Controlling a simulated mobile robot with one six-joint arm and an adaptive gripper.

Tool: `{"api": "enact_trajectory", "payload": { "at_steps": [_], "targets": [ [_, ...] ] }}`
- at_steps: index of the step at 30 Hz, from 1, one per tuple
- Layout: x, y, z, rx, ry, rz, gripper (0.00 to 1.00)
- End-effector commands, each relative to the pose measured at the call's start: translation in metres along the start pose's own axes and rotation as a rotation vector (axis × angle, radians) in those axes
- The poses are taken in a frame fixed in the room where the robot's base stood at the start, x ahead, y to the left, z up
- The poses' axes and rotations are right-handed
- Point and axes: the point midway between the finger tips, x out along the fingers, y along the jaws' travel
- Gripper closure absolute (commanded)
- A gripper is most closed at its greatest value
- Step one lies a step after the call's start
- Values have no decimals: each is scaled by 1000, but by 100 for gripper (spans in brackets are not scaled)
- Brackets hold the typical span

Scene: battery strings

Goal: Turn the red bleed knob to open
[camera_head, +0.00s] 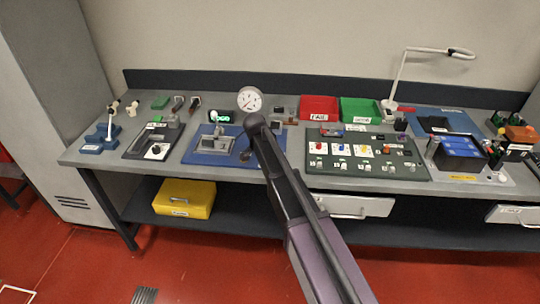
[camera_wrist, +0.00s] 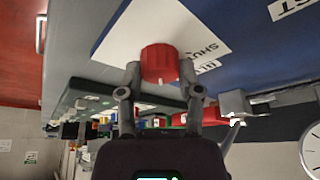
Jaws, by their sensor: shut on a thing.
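The red bleed knob (camera_wrist: 160,61) is in the upper middle of the wrist view, in front of a white label plate (camera_wrist: 195,32) on a blue surface. Part of the word "SHUT" shows on the plate, to the right of the knob. My gripper (camera_wrist: 160,73) is shut on the knob, with one fingertip on each side of it. I cannot tell the knob's turn angle. In the head view my arm and wrist hide the knob and the fingers above the blue station (camera_head: 206,158).
A round white gauge (camera_head: 250,99) stands behind my wrist and also shows in the wrist view (camera_wrist: 313,150). A green board (camera_head: 398,169) with coloured parts lies right of my arm. A black tray (camera_head: 140,147) lies left of the blue station. Red (camera_head: 319,103) and green bins stand behind.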

Motion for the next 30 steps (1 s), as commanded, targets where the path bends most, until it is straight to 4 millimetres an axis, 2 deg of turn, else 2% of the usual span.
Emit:
{"api": "enact_trajectory", "payload": {
  "at_steps": [11,12,14,15,30],
  "targets": [
    [0,1,3,3,-8,4,100],
    [0,1,3,3,-8,4,42],
    [0,1,3,3,-7,4,24],
    [0,1,3,2,-6,4,19],
    [0,0,1,2,-2,2,19]
  ]
}}
